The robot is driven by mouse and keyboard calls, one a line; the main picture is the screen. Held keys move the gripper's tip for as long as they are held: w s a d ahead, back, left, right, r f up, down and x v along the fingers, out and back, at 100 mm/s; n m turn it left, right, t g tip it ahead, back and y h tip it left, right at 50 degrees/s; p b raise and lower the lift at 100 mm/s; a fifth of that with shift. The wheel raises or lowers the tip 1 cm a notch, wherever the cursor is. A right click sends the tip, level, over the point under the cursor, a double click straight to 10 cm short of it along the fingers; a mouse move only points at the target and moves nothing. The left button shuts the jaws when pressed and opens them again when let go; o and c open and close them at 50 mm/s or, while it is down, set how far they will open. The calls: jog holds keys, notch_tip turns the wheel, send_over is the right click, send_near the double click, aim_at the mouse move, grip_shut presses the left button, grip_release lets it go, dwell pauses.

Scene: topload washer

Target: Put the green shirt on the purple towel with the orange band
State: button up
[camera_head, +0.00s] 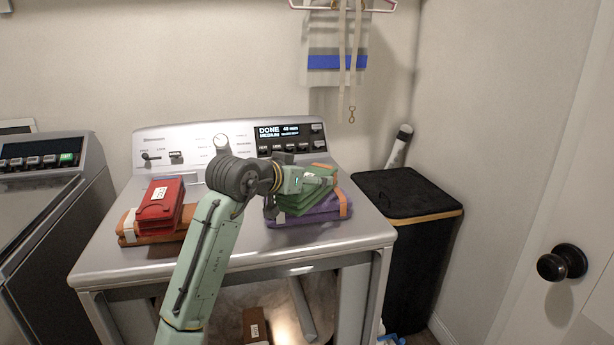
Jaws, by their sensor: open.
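The folded green shirt (314,201) lies on the folded purple towel (311,217) on the right part of the washer top. The orange band (343,203) of the towel shows at its right end. My gripper (328,181) is open, just above and over the back part of the green shirt. Its fingers and wrist cover part of the shirt, and whether they touch it cannot be told.
A red folded cloth (161,199) lies on an orange one (150,238) at the left of the washer top (215,256). The control panel (185,147) rises behind. A black hamper (420,255) stands at the right, and another machine (45,200) at the left.

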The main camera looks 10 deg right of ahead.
jog(key=shift+r, duration=0.1)
jog(key=shift+s+a+r, duration=0.1)
jog(key=shift+a, duration=0.05)
jog(key=b+v, duration=0.3)
jog(key=v, duration=0.8)
jog(key=shift+s+a+r, duration=0.15)
jog(key=shift+s+a, duration=0.05)
jog(key=shift+s, duration=0.05)
